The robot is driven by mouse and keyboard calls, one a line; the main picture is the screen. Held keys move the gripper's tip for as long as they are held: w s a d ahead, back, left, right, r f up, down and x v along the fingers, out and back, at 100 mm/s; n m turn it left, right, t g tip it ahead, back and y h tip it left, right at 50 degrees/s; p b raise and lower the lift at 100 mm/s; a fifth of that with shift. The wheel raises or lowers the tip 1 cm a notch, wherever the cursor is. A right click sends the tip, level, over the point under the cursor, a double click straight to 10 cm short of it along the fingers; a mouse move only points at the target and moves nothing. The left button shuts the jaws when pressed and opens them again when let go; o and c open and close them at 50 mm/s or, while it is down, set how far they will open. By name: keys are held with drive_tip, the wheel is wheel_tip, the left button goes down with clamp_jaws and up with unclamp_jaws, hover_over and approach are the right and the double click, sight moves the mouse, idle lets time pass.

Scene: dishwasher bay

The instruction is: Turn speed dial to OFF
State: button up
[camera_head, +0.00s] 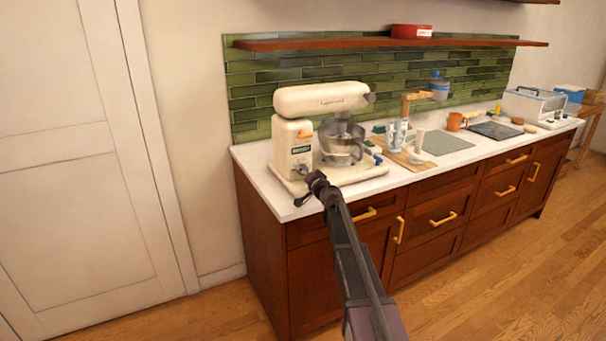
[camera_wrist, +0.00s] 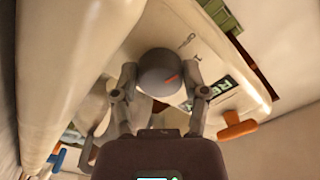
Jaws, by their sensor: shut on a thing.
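The cream stand mixer (camera_head: 322,98) stands at the left end of the counter. Its round grey speed dial (camera_wrist: 160,75) has a short red mark on its right side in the wrist view. My gripper (camera_wrist: 160,72) has one finger on each side of the dial and is shut on it. In the head view my gripper (camera_head: 308,179) is at the front of the mixer's column and hides most of the dial. A lit green display (camera_wrist: 207,94) is beside the dial; its text is only partly readable. I cannot make out an OFF label.
An orange lever (camera_wrist: 238,126) sticks out near the display, close to my right finger. The mixer's bowl (camera_head: 343,150) is right of the column. A blue knob (camera_wrist: 57,158) shows at lower left. A wooden board (camera_head: 408,160) and a green mat (camera_head: 446,144) lie farther right.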

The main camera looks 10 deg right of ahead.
drive_tip(key=shift+w+n, duration=0.1)
drive_tip(key=shift+n, duration=0.3)
drive_tip(key=o, duration=1.2)
drive_tip(key=shift+c, duration=0.2)
drive_tip(key=shift+s, duration=0.2)
drive_tip(key=v, duration=1.1)
drive_tip(key=shift+s, duration=0.3)
